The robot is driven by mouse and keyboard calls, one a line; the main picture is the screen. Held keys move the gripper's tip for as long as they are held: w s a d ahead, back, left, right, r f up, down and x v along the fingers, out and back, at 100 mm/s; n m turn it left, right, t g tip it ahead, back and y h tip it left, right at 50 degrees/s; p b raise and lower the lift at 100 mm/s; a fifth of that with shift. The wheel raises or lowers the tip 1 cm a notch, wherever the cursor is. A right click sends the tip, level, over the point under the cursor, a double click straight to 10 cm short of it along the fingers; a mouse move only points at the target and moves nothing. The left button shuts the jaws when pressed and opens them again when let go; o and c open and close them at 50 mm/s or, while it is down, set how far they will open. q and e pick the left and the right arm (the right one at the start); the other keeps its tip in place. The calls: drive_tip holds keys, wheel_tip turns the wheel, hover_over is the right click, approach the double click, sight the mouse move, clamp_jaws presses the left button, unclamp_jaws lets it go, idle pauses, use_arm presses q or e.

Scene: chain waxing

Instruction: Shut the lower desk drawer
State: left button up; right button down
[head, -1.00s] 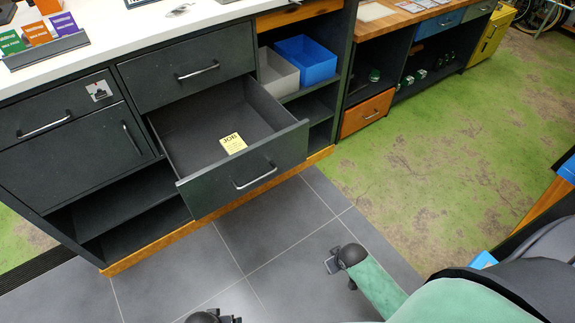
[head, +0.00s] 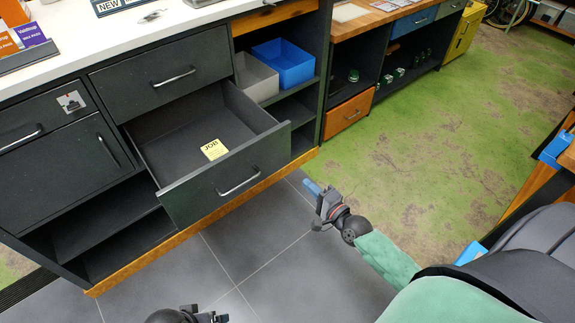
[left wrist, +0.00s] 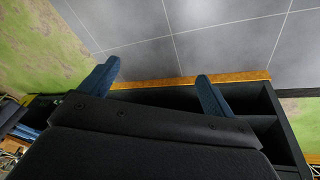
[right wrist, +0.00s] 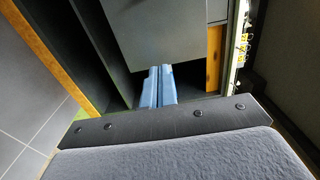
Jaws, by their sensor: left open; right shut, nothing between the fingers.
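The lower desk drawer (head: 195,197) is pulled well out of the dark desk, below a shut upper drawer (head: 160,70). Its front has a metal bar handle (head: 239,182), and a yellow JOB note (head: 214,149) lies inside. My right gripper (head: 312,187) is shut and empty, to the right of the drawer front and apart from it in the picture. Its blue fingers (right wrist: 158,86) are together in the right wrist view. My left gripper (head: 205,317) shows only partly at the bottom edge; in the left wrist view its fingers (left wrist: 157,86) are wide apart and empty.
A blue bin (head: 283,63) and a grey bin (head: 256,78) sit on the shelf right of the drawers. An orange drawer (head: 348,115) is farther right. Grey floor tiles (head: 260,250) before the desk are clear.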

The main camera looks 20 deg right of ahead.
drive_tip(key=b, duration=0.1)
approach(275, 155)
drive_tip(key=x, duration=0.5)
drive_tip(key=shift+w+d, duration=0.1)
drive_tip(key=shift+w, duration=0.1)
use_arm(q)
drive_tip(key=shift+w+d+f+h, duration=0.15)
drive_tip(key=shift+d+f, duration=0.45)
drive_tip(key=shift+w+d+f+h, duration=0.15)
drive_tip(key=shift+d+f, duration=0.4)
drive_tip(key=shift+f, duration=0.05)
use_arm(e)
drive_tip(key=shift+x, duration=0.8)
use_arm(q)
drive_tip(key=shift+w+a, duration=0.1)
drive_tip(key=shift+a, duration=0.05)
